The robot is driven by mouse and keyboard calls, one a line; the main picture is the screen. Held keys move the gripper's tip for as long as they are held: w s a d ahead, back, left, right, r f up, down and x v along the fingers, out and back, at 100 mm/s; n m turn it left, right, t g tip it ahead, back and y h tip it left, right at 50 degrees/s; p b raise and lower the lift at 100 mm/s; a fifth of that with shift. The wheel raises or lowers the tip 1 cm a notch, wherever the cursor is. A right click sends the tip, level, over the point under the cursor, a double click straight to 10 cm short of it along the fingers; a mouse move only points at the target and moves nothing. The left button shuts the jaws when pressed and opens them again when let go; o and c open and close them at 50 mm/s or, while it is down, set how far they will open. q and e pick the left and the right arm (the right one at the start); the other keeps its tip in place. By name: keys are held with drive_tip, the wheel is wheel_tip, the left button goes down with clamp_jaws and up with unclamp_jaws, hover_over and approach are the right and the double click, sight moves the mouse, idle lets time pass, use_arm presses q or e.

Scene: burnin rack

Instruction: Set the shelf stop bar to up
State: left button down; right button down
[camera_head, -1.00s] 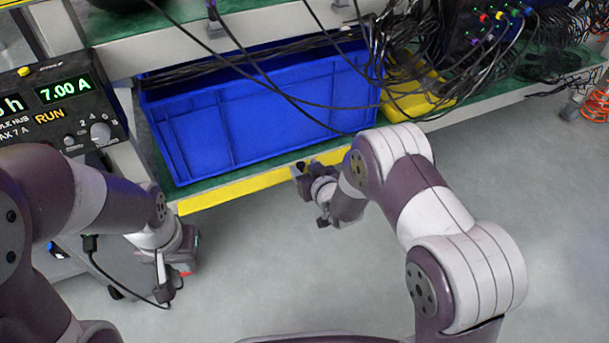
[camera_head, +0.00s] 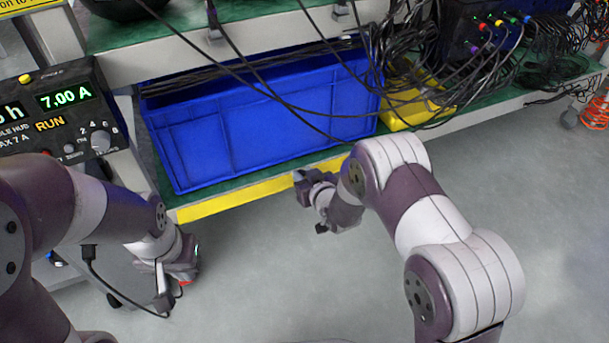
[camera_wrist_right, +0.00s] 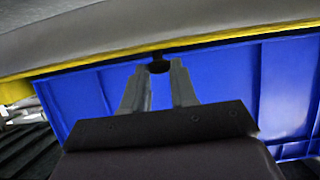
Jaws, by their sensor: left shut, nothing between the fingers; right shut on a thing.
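The shelf stop bar (camera_head: 240,196) is a long yellow strip along the front edge of the lower shelf, in front of a blue bin. It also crosses the right wrist view (camera_wrist_right: 100,59). My right gripper (camera_head: 303,183) is at the bar's right part. In the right wrist view its fingers (camera_wrist_right: 159,72) are shut on a small dark round knob (camera_wrist_right: 158,66) at the bar's edge. The bar's exact tilt is hard to tell. My left gripper (camera_head: 178,272) is shut and empty, low at the left, apart from the bar; its fingertips are hard to make out.
The blue bin (camera_head: 270,115) stands on the green lower shelf behind the bar. A yellow bin (camera_head: 405,108) and hanging black cables (camera_head: 410,60) are to its right. A meter reading 7.00 A (camera_head: 63,97) is at the left.

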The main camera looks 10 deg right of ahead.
sight(302, 173)
drive_tip(key=shift+r, duration=0.1)
drive_tip(key=r+g+p, duration=0.1)
drive_tip(key=p, duration=0.2)
drive_tip(key=w+g+h+p, duration=0.1)
drive_tip(key=p, duration=0.2)
drive_tip(key=r+g+p, duration=0.1)
drive_tip(key=g+p, duration=0.1)
drive_tip(key=p, duration=0.1)
drive_tip(key=shift+w+a+r+p, duration=0.3)
drive_tip(key=shift+w+r+p, duration=0.05)
drive_tip(key=shift+w, duration=0.05)
drive_tip(key=w+g+h+p, duration=0.1)
drive_tip(key=g+p, duration=0.1)
drive_tip(key=p, duration=0.6)
drive_tip(key=shift+w+a+r, duration=0.1)
drive_tip(key=shift+w+a, duration=0.05)
drive_tip(key=shift+a, duration=0.05)
drive_tip(key=shift+w+f+g+p, duration=0.2)
drive_tip(key=shift+g+p, duration=0.2)
drive_tip(key=shift+p, duration=0.3)
drive_tip(key=c, duration=0.9)
unclamp_jaws()
drive_tip(key=shift+s, duration=0.1)
drive_tip(key=shift+c, duration=0.2)
